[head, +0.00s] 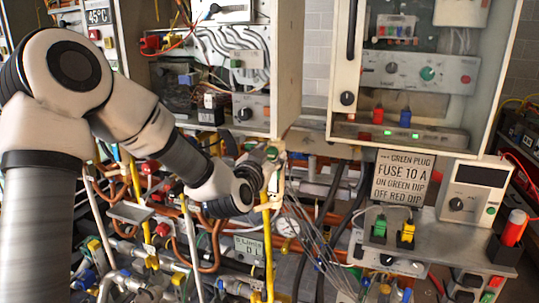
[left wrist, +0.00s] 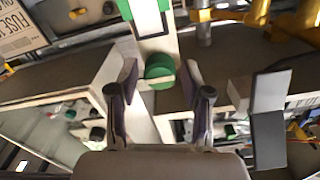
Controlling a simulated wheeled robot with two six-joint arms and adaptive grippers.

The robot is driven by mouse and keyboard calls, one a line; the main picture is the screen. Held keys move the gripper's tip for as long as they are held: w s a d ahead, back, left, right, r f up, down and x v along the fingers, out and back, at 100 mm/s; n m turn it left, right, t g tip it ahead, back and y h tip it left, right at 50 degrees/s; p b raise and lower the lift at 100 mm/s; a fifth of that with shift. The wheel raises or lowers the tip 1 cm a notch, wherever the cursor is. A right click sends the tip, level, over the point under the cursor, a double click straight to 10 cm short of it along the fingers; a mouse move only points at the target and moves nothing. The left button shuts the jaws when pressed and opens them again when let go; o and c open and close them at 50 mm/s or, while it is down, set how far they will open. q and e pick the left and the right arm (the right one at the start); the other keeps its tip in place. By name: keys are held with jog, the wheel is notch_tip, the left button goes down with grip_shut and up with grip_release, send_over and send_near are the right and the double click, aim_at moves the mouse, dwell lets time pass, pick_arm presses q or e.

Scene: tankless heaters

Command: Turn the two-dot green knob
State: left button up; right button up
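My left gripper (head: 268,163) reaches in from the left and sits in front of a panel edge near the middle of the head view. In the left wrist view, its two dark fingers (left wrist: 160,82) are spread. A round green knob (left wrist: 160,71) with a pale line across it shows between and just beyond the fingertips. I cannot tell whether they touch it. In the head view a small green part (head: 272,152) shows at the gripper. No dots can be made out on the knob. My right gripper is not in view.
Another green knob (head: 427,73) is on a grey panel in the right cabinet. A fuse sign (head: 402,178), green plug (head: 379,228) and yellow plug (head: 407,234) are at the right. Pipes and hanging cables crowd the area below the gripper. A yellow pipe (head: 267,250) runs beneath it.

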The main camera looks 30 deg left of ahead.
pick_arm(q)
grip_shut()
jog(key=shift+n+b, duration=0.3)
jog(key=n+b, duration=0.2)
jog(key=n, duration=0.1)
jog(key=shift+f, duration=0.1)
jog(key=shift+a+n+b, duration=0.1)
jog(key=shift+n+b, duration=1.25)
jog(key=shift+n, duration=1.15)
jog(key=shift+o, duration=2.3)
grip_release()
